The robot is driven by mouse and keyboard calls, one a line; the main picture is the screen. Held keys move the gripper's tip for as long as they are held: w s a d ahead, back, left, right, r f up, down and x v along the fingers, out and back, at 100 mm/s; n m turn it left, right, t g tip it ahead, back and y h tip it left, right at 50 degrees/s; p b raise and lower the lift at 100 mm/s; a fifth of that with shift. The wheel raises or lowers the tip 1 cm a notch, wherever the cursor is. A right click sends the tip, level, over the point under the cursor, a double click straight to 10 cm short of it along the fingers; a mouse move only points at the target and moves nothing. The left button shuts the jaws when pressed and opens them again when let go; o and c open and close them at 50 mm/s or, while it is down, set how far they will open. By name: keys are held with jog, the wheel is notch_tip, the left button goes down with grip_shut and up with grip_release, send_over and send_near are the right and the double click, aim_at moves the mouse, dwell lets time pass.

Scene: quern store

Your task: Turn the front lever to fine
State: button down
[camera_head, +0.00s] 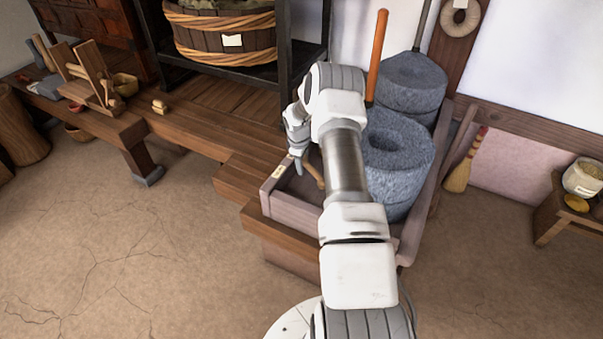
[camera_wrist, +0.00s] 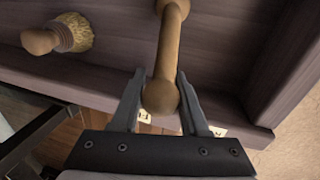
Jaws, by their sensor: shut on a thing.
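The front lever is a wooden rod with a round knob (camera_wrist: 160,97) at its end, seen in the wrist view over the wooden trough. In the head view a short length of the lever (camera_head: 313,170) shows beside the front grey stone quern (camera_head: 397,150), with my arm hiding part of it. My gripper (camera_wrist: 160,92) is shut on the lever's knob, one finger on each side. In the head view my gripper (camera_head: 298,168) is over the trough's left side. Pale labels (camera_wrist: 217,131) sit on the trough rim by the fingertips; their writing cannot be read.
A short brush (camera_wrist: 62,36) lies in the trough in the wrist view. The trough rim (camera_head: 286,204) stands close around the quern.

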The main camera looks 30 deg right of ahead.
jog(key=shift+w+d+m+b, duration=0.25)
jog(key=shift+d+m+b, duration=0.25)
jog(key=shift+m, duration=0.2)
jog(key=shift+w+d+m+b, duration=0.2)
jog(key=shift+d+m+b, duration=0.2)
jog(key=shift+m, duration=0.3)
jog(key=shift+g, duration=0.3)
jog(key=shift+c, duration=2.2)
grip_release()
jog(key=shift+d, duration=0.1)
jog(key=s+a+r+p, duration=0.1)
jog(key=a+r+p, duration=0.2)
jog(key=r, duration=1.4)
jog(key=shift+a+p, duration=0.15)
jog(key=shift+p, duration=0.55)
